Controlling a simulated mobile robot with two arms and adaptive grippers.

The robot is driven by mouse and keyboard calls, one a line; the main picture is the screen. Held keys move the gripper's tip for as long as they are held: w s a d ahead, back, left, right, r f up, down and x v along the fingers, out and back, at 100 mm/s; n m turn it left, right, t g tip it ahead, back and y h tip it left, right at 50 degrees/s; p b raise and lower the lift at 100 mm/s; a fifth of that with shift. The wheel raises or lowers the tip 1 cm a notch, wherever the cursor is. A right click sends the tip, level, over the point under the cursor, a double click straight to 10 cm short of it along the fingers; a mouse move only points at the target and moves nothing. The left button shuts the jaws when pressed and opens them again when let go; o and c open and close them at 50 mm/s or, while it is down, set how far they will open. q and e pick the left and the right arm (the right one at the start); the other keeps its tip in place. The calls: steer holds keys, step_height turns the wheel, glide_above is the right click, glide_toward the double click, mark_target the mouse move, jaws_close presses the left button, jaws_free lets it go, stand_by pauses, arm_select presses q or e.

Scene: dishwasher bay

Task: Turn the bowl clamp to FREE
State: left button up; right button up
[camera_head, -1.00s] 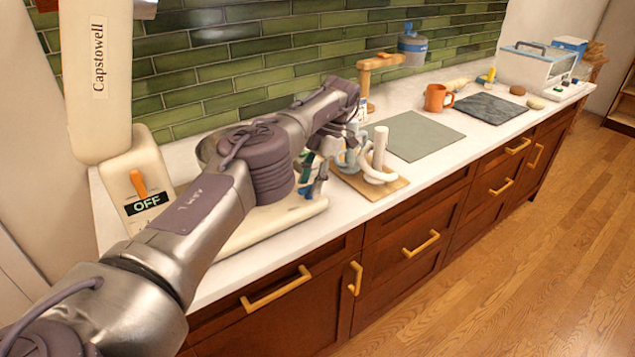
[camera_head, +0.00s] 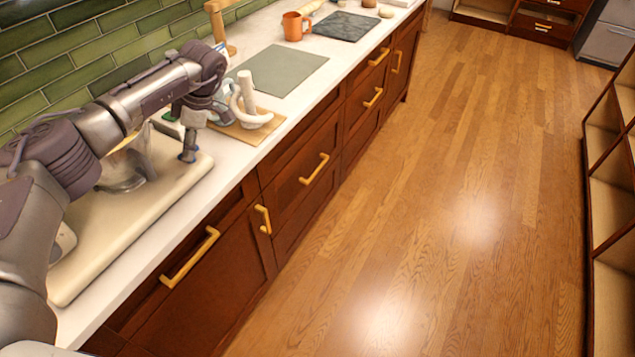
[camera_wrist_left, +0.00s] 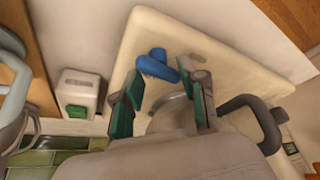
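The mixer's cream base (camera_head: 130,225) lies on the counter at the left, with part of its metal bowl (camera_head: 122,172) behind my left arm. In the left wrist view, a blue knob (camera_wrist_left: 157,64) sits over the cream base (camera_wrist_left: 225,60), probably the bowl clamp. My left gripper (camera_wrist_left: 168,80) is open with green-padded fingers, and the knob is close to and partly between its fingertips. I cannot tell if they touch. In the head view the gripper (camera_head: 184,135) is low over the base's far end. The clamp's marking is not readable. My right gripper is out of view.
A wooden board (camera_head: 247,130) with a white hook-shaped piece (camera_head: 246,103) stands just beyond the gripper. A small white box with a green patch (camera_wrist_left: 78,100) is beside the base. A grey mat (camera_head: 280,70) and orange mug (camera_head: 296,27) lie farther along the counter.

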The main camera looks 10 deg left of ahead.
arm_select(q)
steer(key=m, duration=0.1)
steer(key=m+t, duration=0.1)
steer(key=m, duration=0.1)
steer(key=shift+s+m+t+p, duration=0.25)
steer(key=shift+m+t+p, duration=0.05)
steer(key=shift+m+p, duration=0.1)
steer(key=m, duration=0.2)
steer(key=m+t+p, duration=0.1)
steer(key=m, duration=0.1)
steer(key=shift+s+r, duration=0.1)
steer(key=shift+s, duration=0.1)
steer(key=s+b+v, duration=0.1)
steer(key=b+v, duration=0.2)
steer(key=v, duration=1)
steer(key=d+f+n+h, duration=0.6)
steer(key=d+f+h, duration=0.3)
steer(key=d, duration=0.3)
steer(key=w+d+f+n+t+h, duration=0.1)
steer(key=d+f+n+h, duration=0.6)
steer(key=d+f, duration=0.4)
steer(key=shift+d+f+h, duration=0.4)
steer(key=shift+d+h, duration=0.5)
steer(key=shift+d, duration=0.2)
steer(key=shift+w, duration=0.1)
